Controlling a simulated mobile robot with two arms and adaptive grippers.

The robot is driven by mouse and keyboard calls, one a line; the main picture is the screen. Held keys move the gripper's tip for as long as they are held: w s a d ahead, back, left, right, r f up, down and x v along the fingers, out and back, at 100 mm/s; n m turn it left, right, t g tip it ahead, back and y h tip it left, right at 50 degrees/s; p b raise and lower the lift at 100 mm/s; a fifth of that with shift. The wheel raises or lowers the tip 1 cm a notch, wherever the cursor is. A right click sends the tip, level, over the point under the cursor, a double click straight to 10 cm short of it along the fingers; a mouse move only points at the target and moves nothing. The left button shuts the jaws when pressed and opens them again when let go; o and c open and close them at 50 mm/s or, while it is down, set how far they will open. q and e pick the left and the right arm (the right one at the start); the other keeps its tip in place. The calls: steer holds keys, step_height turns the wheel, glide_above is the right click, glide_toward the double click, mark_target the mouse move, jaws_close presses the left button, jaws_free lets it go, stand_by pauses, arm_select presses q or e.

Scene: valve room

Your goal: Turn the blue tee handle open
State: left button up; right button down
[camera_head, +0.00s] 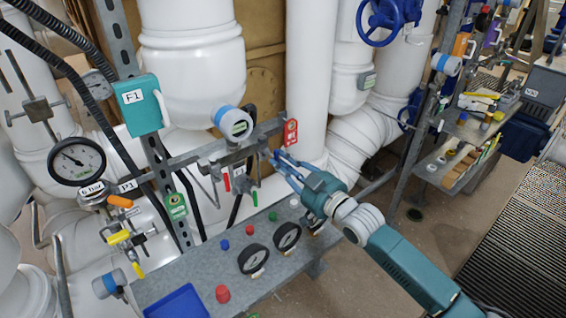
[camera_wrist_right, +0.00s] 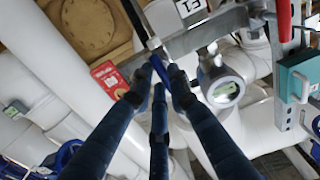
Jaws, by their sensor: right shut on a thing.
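The blue tee handle (camera_wrist_right: 158,67) shows in the right wrist view as a short blue bar at the end of a metal stem, by the grey rail. My right gripper (camera_wrist_right: 158,92) is shut on it, with dark blue fingers on both sides that hide much of the handle. In the head view my right gripper (camera_head: 279,160) reaches from the right to the rail's right end, just below a red tag (camera_head: 291,132). The handle is too small and covered to make out clearly there. My left gripper is not in view.
A metal shelf (camera_head: 183,268) with gauges, coloured caps and a blue tray (camera_head: 178,303) lies below the rail. A pressure gauge (camera_head: 77,161) and yellow-handled valve (camera_head: 118,238) are at left. White pipes (camera_head: 306,80) stand close behind.

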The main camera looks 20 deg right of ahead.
stand_by(0.3)
steer(key=c, duration=1.6)
jaws_free()
steer(key=shift+c, duration=0.2)
steer(key=v, duration=1.2)
